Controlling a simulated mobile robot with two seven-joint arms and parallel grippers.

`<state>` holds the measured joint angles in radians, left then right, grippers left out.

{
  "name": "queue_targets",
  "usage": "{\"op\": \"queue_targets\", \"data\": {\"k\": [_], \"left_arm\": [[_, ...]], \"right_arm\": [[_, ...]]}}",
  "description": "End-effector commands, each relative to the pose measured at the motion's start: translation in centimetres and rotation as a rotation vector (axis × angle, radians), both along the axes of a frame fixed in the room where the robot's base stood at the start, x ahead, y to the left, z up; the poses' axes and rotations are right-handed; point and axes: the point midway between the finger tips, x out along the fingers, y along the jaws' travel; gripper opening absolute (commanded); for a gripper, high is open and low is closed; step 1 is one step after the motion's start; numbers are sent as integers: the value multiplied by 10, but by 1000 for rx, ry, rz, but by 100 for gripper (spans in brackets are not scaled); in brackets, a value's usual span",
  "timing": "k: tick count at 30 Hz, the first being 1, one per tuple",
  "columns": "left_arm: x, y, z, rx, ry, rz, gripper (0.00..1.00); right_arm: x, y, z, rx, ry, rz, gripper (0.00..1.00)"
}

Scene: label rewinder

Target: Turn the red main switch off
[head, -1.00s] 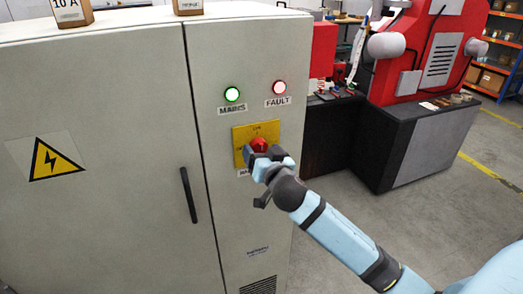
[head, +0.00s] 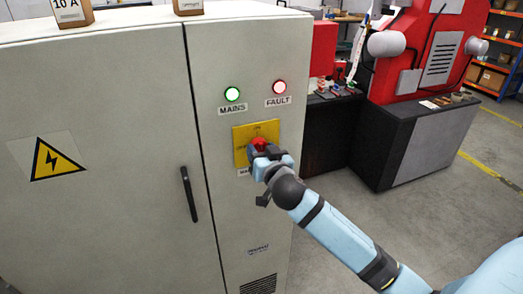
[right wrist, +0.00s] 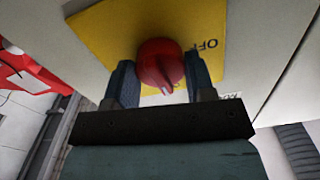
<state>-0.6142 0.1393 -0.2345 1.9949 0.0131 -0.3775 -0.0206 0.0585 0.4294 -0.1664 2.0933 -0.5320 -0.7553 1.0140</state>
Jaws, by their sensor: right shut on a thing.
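The red main switch (head: 260,143) is a rotary knob on a yellow plate (head: 241,138) on the grey cabinet's front. My right gripper (head: 263,152) is at the knob and partly hides it in the head view. In the right wrist view, the red knob (right wrist: 160,62) sits between the two fingers of my right gripper (right wrist: 159,72), which is shut on it. The word OFF shows on the yellow plate to the right of the knob there. The knob's pale pointer mark faces the bottom of that view, not OFF. My left gripper is not in view.
Above the plate, the green MAINS lamp (head: 232,94) and the red-rimmed FAULT lamp (head: 279,87) are lit. A black door handle (head: 189,194) stands left of the switch. A red machine (head: 430,55) on a dark base stands to the right. Floor between is clear.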

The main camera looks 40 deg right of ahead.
Motion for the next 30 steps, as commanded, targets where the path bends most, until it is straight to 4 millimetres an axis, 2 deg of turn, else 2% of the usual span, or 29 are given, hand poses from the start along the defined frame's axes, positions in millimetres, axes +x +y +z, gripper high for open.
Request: {"op": "queue_targets", "data": {"k": [8,30], "left_arm": [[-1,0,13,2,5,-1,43],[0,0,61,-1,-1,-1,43]], "right_arm": [[0,0,2,-201,53,-1,26],[0,-1,2,-889,217,1,26]]}}
